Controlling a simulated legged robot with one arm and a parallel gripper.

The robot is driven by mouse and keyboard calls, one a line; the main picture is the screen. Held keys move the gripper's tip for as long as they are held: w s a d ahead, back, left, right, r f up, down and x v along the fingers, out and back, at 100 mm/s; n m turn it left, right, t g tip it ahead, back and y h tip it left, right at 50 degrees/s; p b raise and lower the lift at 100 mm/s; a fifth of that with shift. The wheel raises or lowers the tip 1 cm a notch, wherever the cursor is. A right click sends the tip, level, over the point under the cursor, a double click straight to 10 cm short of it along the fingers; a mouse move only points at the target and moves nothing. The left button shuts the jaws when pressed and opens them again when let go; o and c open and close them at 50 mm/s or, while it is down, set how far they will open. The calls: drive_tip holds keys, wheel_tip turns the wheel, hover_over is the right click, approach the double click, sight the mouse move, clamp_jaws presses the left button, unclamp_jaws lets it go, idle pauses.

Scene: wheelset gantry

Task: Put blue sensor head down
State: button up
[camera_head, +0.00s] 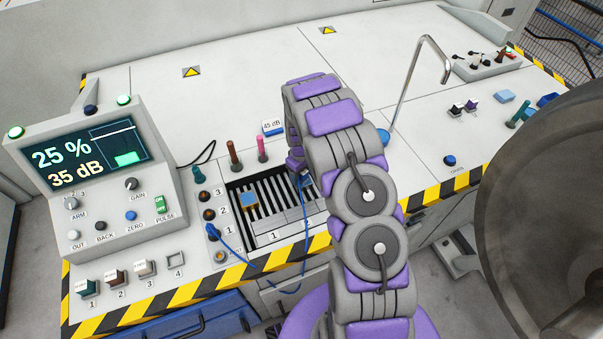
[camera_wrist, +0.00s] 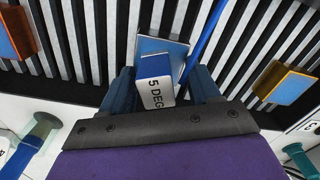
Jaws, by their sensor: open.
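The blue sensor head (camera_wrist: 155,66) has a white face marked "5 DEG" and a blue-grey plate behind it. In the wrist view it lies between the two fingers of my gripper (camera_wrist: 161,82), over a black-and-white slatted bed (camera_wrist: 82,40). The jaws are open around it. Whether it rests fully on the slats is hard to tell. In the head view my gripper (camera_head: 299,166) is low at the right part of the slatted bed (camera_head: 272,222), and only a bit of the blue head (camera_head: 305,181) shows beside it. A blue cable (camera_wrist: 204,40) runs close by the head.
The display console (camera_head: 95,165) is left, a bent metal post (camera_head: 408,85) right, a large wheel (camera_head: 550,210) far right.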

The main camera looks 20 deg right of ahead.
wheel_tip(320, 180, up, 14)
drive_tip(key=p, duration=0.3)
drive_tip(key=s+a+r+m, duration=0.2)
drive_tip(key=s+a+r, duration=0.2)
drive_tip(key=s+r, duration=0.7)
drive_tip(key=s+a+r, duration=0.2)
drive_tip(key=s+r, duration=0.1)
drive_tip(key=s, duration=0.6)
drive_tip(key=s+a+r+m+g, duration=0.1)
drive_tip(key=s+a+r, duration=0.2)
drive_tip(key=s, duration=0.7)
drive_tip(key=s+a+r+m, duration=0.1)
drive_tip(key=s+r, duration=0.4)
drive_tip(key=s, duration=0.5)
drive_tip(key=shift+s+a+r+g, duration=0.2)
drive_tip(key=shift+a+g, duration=0.2)
drive_tip(key=shift+a, duration=0.3)
